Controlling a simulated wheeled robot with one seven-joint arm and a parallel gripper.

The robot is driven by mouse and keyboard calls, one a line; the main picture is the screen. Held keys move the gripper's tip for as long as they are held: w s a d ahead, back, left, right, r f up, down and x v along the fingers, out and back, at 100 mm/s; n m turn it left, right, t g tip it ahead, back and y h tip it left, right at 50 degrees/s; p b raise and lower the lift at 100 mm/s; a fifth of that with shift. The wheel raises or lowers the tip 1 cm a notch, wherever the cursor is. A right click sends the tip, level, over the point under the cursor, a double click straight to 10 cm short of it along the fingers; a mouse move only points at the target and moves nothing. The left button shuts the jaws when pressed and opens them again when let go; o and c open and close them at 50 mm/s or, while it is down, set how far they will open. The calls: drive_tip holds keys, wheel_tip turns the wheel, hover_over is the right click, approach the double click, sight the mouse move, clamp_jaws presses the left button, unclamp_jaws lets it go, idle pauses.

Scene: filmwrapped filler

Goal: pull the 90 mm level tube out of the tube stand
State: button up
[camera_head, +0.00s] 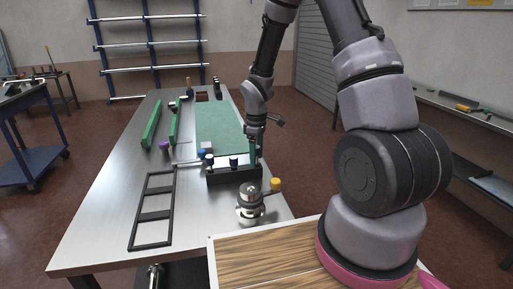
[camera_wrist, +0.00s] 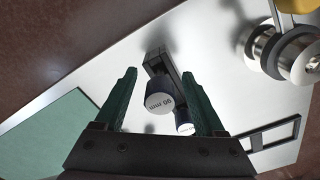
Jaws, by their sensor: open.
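The black tube stand (camera_head: 237,175) sits on the metal bench by the near end of the green mat. It holds dark tubes with pale caps, and one capped tube (camera_head: 234,161) shows left of my gripper. My gripper (camera_head: 254,156) points down at the stand's right end. In the wrist view, the tube marked "90 mm" (camera_wrist: 160,97) lies between the two green fingers of my open gripper (camera_wrist: 160,74), with a gap on each side. A second capped tube (camera_wrist: 185,122) is beside it, close to the right finger. The 90 mm tube's lower part is hidden.
A round metal fixture (camera_head: 249,207) with a yellow knob (camera_head: 275,184) stands just in front of the stand. A black open frame (camera_head: 134,228) lies to the left. The green mat (camera_head: 220,128) lies behind the stand.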

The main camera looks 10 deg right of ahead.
drive_tip(key=shift+f, duration=0.2)
drive_tip(key=shift+c, duration=0.4)
clamp_jaws()
drive_tip(key=shift+r, duration=1.1)
idle(0.3)
drive_tip(key=shift+r, duration=5.25)
